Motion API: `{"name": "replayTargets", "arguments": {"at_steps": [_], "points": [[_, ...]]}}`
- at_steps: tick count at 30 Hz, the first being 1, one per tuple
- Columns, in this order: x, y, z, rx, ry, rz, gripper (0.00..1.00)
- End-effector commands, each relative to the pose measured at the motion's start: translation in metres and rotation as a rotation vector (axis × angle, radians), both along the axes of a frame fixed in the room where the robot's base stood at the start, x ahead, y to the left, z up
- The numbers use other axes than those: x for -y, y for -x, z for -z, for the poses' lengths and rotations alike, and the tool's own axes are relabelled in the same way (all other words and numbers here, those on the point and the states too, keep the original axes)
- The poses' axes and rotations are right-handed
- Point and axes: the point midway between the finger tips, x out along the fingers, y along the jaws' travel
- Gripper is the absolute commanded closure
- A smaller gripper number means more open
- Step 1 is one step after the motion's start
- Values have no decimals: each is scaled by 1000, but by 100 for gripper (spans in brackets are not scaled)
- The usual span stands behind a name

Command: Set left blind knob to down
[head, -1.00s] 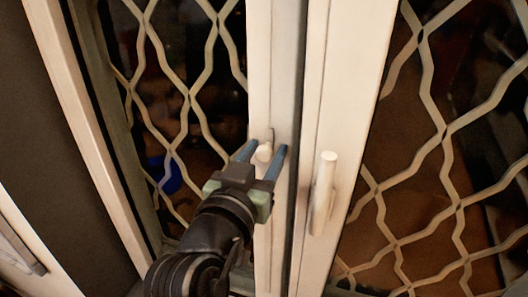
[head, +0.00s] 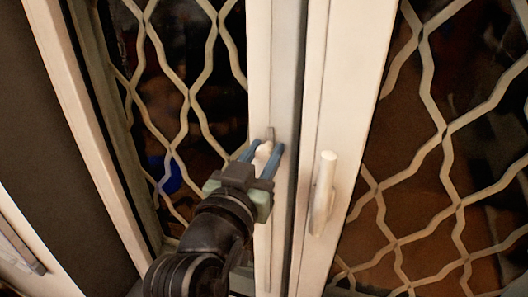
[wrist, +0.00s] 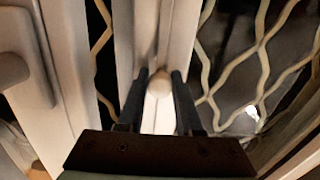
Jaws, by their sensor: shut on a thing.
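The left blind knob (head: 263,152) is a small pale knob on the white upright frame, left of the seam between two framed panels. In the head view my gripper (head: 264,150) has one blue finger on each side of it, closed in on the knob. The wrist view shows the rounded knob (wrist: 160,82) between the two dark fingertips (wrist: 159,85). A narrow strip runs along the frame above the knob. The fingers partly hide the knob's base.
A white upright handle (head: 322,192) stands out from the right panel's frame, close to the right of my gripper. Cream lattice bars (head: 184,90) cover the dark panes on both sides. A blue round thing (head: 170,175) shows behind the left lattice.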

Motion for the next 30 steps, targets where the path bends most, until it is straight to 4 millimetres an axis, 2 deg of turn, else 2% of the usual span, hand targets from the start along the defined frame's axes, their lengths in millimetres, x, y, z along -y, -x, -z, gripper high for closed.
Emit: {"name": "replayTargets", "arguments": {"at_steps": [16,20,26,30], "points": [[0,0,1,-1,0,0,100],[0,0,6,-2,-1,0,100],[-1,0,35,-4,0,-1,100],[-1,0,69,-5,-1,0,100]]}}
